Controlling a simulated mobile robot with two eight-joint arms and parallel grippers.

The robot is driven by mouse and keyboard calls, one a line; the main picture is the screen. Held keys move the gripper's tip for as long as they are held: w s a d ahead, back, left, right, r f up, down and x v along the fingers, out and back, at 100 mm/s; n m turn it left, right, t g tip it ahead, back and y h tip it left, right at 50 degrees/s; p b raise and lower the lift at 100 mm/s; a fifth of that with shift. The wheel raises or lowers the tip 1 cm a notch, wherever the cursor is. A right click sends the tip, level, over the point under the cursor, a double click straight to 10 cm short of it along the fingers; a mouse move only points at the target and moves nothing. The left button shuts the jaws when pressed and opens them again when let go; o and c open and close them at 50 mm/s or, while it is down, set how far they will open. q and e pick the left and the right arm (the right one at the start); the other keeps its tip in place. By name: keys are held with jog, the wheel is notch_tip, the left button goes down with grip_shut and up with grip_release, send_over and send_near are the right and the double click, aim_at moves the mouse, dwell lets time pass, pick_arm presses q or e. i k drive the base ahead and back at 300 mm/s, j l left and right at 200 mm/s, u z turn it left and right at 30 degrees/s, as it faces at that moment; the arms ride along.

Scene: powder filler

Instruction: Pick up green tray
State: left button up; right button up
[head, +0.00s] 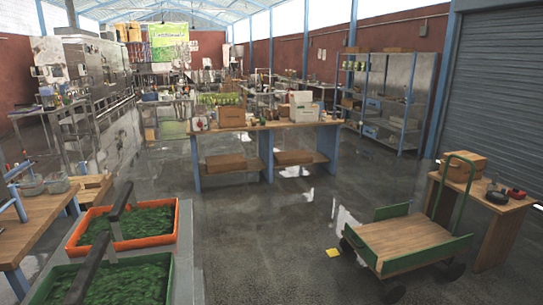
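The green tray (171,276) is at the bottom left, cut off by the lower edge of the picture. It holds green, leafy-looking material. A dark grey bar (90,265) rises at a slant across it; I cannot tell whether it is a handle. Behind it is an orange tray (150,241) with similar green contents and a similar dark bar (121,203). The two trays stand close together on a light grey surface (187,230). I see neither of my grippers.
A wooden workbench (35,225) stands left of the trays. A wooden platform cart (410,240) with green ends is at the right, beside a small wooden table (499,208). A long blue-legged table (265,126) stands ahead. The wet-looking floor between is mostly clear.

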aim_at(147, 279)
jog(key=u, duration=1.3)
jog(key=l, duration=0.25)
jog(key=i+j, duration=0.1)
jog(key=j, duration=0.2)
jog(key=i+j, duration=0.15)
jog(key=j, duration=0.15)
